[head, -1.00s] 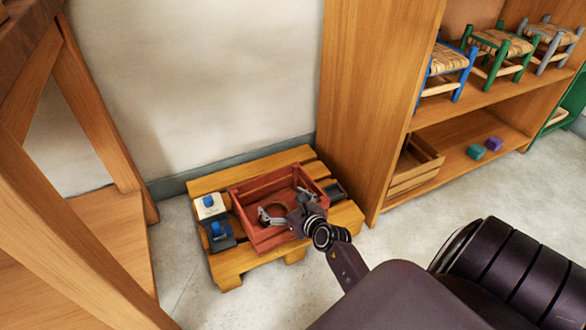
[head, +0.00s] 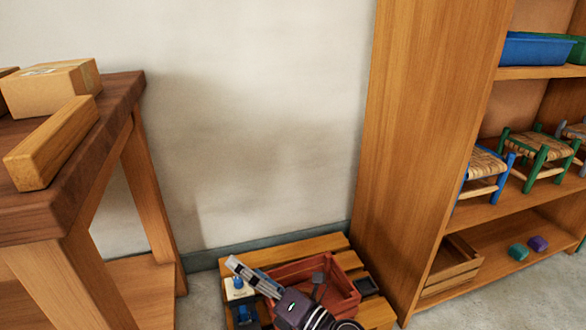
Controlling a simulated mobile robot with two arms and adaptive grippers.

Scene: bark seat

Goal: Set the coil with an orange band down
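A red wooden crate (head: 345,303) sits on a low yellow wooden pallet (head: 322,243) against the wall. My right gripper (head: 281,273) is over the crate and its left side, with its fingers spread wide apart and nothing visible between them. One finger reaches up and left past the crate's edge; the other stands in front of the crate's inside. I cannot see the coil with an orange band; my gripper and arm cover much of the crate. My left gripper is not in view.
A white block with a blue part (head: 238,289) and a dark one stand left of the crate. A tall wooden shelf (head: 425,130) with small stools rises at right. A wooden table (head: 122,95) with a cardboard box (head: 50,88) and a beam (head: 52,142) is at left.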

